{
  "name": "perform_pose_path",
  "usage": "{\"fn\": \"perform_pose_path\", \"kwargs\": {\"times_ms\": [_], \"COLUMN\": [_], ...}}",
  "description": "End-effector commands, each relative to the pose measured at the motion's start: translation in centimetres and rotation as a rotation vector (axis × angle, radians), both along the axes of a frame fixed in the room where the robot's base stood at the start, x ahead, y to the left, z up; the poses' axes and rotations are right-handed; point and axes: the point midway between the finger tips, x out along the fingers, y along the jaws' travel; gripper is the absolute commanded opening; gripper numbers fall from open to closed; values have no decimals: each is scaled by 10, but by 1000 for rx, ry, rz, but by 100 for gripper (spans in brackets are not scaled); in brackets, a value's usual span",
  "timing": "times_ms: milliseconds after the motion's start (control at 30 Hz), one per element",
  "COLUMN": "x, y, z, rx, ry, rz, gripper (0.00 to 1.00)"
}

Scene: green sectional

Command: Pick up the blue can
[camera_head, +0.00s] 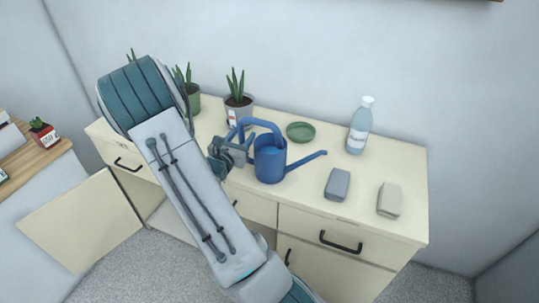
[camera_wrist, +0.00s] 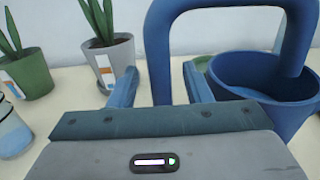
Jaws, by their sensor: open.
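The blue can is a blue watering can (camera_head: 270,160) standing upright on the cream cabinet top, its spout pointing right. In the wrist view, the watering can (camera_wrist: 262,88) fills the right side, its arched handle rising at the centre. My gripper (camera_head: 240,143) is at the left side of the can, by its handle. In the wrist view, my gripper (camera_wrist: 158,82) has its two fingers apart, and the handle's upright part shows between them. Whether either finger touches the handle cannot be told. The handle's lower end is hidden behind my gripper body.
On the cabinet (camera_head: 410,222) stand a grey potted plant (camera_head: 238,110), a green dish (camera_head: 300,132), a bottle (camera_head: 359,128), a grey block (camera_head: 337,185) and a beige block (camera_head: 389,200). A green pot (camera_wrist: 30,75) stands left. A cabinet door (camera_head: 85,225) hangs open.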

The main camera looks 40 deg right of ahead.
Motion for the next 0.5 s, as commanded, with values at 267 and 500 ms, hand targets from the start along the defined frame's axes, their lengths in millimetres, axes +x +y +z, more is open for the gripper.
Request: {"fn": "perform_pose_path", "kwargs": {"times_ms": [267,500], "x": [7,7], "y": [-18,-17], "z": [1,1], "rx": [0,0], "ry": [-1,-1], "rz": [0,0], "gripper": [45,14]}}
